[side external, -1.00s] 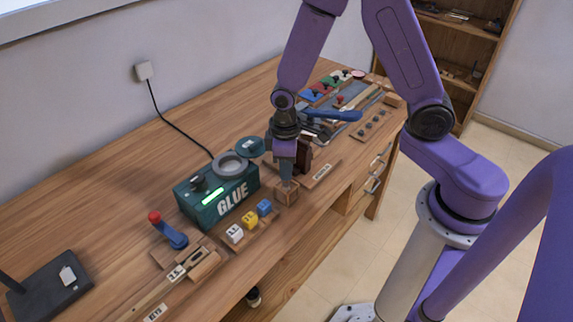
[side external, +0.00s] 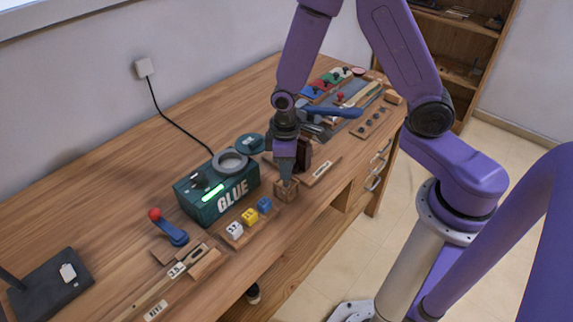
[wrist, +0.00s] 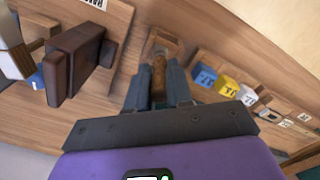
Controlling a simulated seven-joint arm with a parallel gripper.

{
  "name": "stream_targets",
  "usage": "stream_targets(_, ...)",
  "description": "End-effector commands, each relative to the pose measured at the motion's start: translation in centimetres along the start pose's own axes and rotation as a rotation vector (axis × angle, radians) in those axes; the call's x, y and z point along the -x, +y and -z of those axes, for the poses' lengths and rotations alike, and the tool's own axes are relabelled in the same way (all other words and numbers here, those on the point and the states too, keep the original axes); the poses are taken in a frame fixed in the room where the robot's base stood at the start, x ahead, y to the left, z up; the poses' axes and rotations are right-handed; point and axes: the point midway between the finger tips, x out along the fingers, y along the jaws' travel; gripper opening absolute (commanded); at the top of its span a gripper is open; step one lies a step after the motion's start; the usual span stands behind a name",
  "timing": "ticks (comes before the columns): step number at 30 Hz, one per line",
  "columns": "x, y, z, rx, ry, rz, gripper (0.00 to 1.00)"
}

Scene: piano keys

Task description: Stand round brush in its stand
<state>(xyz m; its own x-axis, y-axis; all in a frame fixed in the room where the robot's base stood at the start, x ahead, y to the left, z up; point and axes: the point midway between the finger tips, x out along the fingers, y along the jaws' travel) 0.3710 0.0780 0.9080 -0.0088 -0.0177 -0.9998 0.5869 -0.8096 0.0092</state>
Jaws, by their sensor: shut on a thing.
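My gripper (wrist: 160,88) is shut on the round brush (wrist: 158,76), whose brown wooden handle shows between the two blue-grey fingers in the wrist view. The brush stand (wrist: 163,46), a small wooden block, lies just beyond the fingertips there. In the side external view the stand (side external: 286,191) sits near the front edge of the bench, and my gripper (side external: 284,176) points down right over it. The fingers hide most of the brush in that view. I cannot tell whether the brush's lower end is inside the stand.
A dark brown wooden block (wrist: 75,65) stands close beside my gripper. A green glue box (side external: 217,190) and a rack of small cubes (side external: 249,217) are to the left. Tools lie at the back right. The bench's left rear is clear.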

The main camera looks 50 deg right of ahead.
Motion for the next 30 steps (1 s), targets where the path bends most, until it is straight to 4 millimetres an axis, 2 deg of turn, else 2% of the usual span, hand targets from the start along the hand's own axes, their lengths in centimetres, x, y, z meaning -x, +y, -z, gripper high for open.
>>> stream_targets(22, -0.30, -0.01, -0.02, 0.000, -0.001, 0.000, 0.00)
stream_targets(23, -0.30, 0.00, -0.02, 0.000, -0.001, 0.000, 0.24)
stream_targets(25, -0.30, 0.00, -0.02, 0.000, -0.001, 0.000, 0.46)
stream_targets(26, -0.30, 0.00, -0.02, 0.000, -0.001, 0.000, 0.50)
stream_targets(30, -0.29, 0.00, -0.02, 0.000, -0.001, 0.000, 0.50)
